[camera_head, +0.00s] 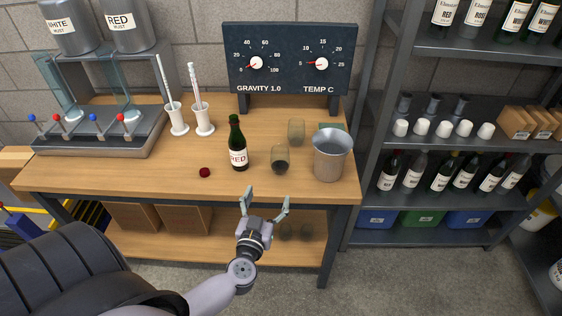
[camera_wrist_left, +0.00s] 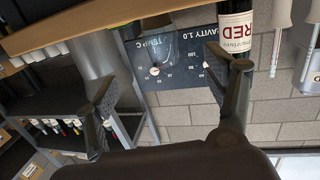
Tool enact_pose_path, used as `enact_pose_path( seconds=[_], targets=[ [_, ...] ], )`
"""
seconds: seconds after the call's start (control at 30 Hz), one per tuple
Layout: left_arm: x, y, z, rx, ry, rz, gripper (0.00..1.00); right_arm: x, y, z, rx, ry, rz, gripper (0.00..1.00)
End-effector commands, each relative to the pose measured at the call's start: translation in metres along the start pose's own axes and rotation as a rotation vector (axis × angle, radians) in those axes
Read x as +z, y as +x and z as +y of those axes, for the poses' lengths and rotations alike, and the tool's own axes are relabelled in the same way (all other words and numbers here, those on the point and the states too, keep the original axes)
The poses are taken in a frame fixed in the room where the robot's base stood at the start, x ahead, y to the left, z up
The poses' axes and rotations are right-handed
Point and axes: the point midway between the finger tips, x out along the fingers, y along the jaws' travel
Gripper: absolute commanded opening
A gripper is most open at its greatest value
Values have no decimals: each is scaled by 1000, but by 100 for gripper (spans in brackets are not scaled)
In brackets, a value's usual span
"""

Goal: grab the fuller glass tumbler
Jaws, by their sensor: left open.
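Two glass tumblers stand upright on the wooden bench. The front tumbler (camera_head: 280,161) has dark liquid in its lower part. The back tumbler (camera_head: 297,131) is tinted olive, and I make out no dark liquid in it. My left gripper (camera_head: 266,199) is open and empty at the bench's front edge, in front of the front tumbler and apart from it. Its two spread fingers (camera_wrist_left: 160,72) also show in the left wrist view, which is upside down. A glassy shape between them there is too unclear to name. My right gripper is not in view.
A red-wine bottle (camera_head: 238,145) stands just left of the front tumbler, and a metal bucket (camera_head: 330,158) stands to its right. A dark red cap (camera_head: 205,172) lies left of the bottle. A gauge panel (camera_head: 290,60) stands behind. The bench's front edge (camera_head: 200,192) is near my gripper.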

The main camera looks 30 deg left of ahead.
Motion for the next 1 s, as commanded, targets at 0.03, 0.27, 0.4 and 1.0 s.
enact_pose_path(
  seconds=[0.03,0.27,0.4,1.0],
  targets=[
    [-2,12,0,0,2,4,76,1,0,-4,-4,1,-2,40],
    [0,64,1,1,1,4,76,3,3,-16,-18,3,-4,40],
    [1,88,1,1,0,2,76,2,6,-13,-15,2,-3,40],
    [7,152,2,3,0,1,76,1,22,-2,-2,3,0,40]
  ],
)
